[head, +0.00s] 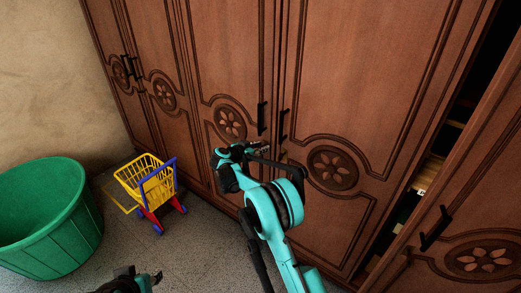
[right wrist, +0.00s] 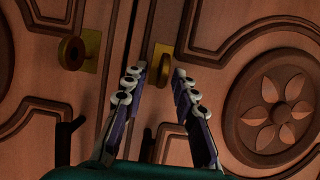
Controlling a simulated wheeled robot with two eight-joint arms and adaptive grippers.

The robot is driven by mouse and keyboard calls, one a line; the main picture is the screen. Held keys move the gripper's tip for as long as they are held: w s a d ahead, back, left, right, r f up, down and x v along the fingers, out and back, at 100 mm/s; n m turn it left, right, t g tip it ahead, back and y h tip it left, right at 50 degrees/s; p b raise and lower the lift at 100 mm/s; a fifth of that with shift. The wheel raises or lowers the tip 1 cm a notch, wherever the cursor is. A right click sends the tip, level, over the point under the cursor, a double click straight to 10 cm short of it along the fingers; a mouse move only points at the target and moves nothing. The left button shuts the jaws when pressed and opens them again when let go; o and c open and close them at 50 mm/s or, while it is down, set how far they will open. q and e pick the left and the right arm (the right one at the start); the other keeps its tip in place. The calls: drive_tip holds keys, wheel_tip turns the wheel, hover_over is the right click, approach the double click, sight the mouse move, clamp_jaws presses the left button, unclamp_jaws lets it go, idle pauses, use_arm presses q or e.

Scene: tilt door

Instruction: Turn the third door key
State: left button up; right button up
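A brown wooden wardrobe (head: 400,60) with several carved doors fills the head view. In the right wrist view, a brass key plate with a dark key (right wrist: 163,58) sits on the door with the flower carving (right wrist: 272,112). A second brass key (right wrist: 72,52) sits on the neighbouring door to its left. My right gripper (right wrist: 160,74) is open, its two fingers on either side of the line to the first key. The key shows beyond the fingertips, with no visible grip on it. My left gripper (head: 135,280) shows only partly at the bottom edge of the head view.
A yellow toy shopping cart (head: 145,180) and a green tub (head: 48,218) stand on the floor at left. The rightmost door (head: 470,215) stands ajar, with dark shelves behind it. Black handles (head: 262,118) stick out from the doors close to my right gripper.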

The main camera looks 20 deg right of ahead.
drive_tip(key=shift+w+d, duration=0.15)
clamp_jaws()
drive_tip(key=shift+m+t, duration=0.3)
drive_tip(key=shift+s+d+f+m+t+y+b, duration=0.25)
drive_tip(key=shift+m+t+b, duration=0.75)
drive_tip(key=shift+m, duration=1.15)
drive_tip(key=shift+s+d+f+m+t+y+b, duration=0.25)
drive_tip(key=shift+m+t+b, duration=0.5)
drive_tip(key=shift+m+t, duration=1)
drive_tip(key=shift+s+a+f+m+t+y+b, duration=0.1)
drive_tip(key=shift+f+m+t+y+b, duration=0.5)
drive_tip(key=shift+m, duration=1.9)
drive_tip(key=shift+r, duration=0.3)
